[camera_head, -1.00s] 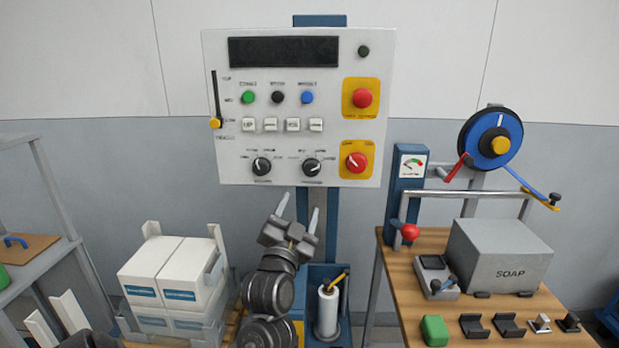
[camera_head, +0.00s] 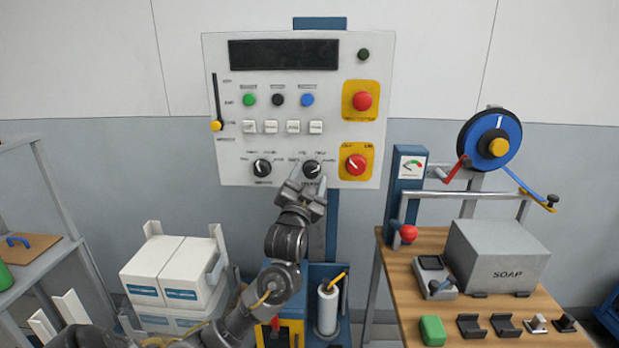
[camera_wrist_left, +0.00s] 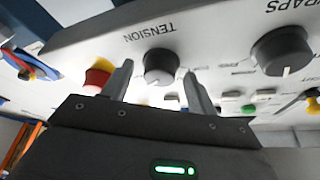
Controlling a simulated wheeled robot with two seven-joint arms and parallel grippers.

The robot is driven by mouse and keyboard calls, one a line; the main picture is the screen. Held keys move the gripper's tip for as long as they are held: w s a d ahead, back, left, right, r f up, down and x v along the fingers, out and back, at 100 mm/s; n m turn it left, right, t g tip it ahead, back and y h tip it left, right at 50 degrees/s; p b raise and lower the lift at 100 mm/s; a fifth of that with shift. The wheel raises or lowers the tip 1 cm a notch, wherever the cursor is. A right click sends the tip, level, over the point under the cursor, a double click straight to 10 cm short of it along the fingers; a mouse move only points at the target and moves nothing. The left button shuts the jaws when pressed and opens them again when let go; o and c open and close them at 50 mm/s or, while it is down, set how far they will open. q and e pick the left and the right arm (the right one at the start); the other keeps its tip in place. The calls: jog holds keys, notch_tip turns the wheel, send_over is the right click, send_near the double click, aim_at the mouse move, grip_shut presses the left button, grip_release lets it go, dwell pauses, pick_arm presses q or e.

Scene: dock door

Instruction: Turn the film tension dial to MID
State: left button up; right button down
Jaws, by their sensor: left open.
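The film tension dial (camera_head: 312,168) is the right one of two black knobs low on the white control panel. In the left wrist view the dial (camera_wrist_left: 160,66) shows upside down under the word TENSION, with a white pointer line on it. My left gripper (camera_head: 309,179) is open at the dial, reaching up from below. In the wrist view its two fingers (camera_wrist_left: 158,73) stand on either side of the dial, with gaps showing. Whether they reach past its front face I cannot tell. The small scale labels are too blurred to read. My right gripper is not in view.
The other black dial (camera_head: 262,168) is close on the left. A red knob on a yellow plate (camera_head: 356,163) is close on the right. White push buttons (camera_head: 293,127) sit above. A film roll (camera_head: 327,308) stands in a blue holder below.

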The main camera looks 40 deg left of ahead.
pick_arm(q)
jog(key=c, duration=1)
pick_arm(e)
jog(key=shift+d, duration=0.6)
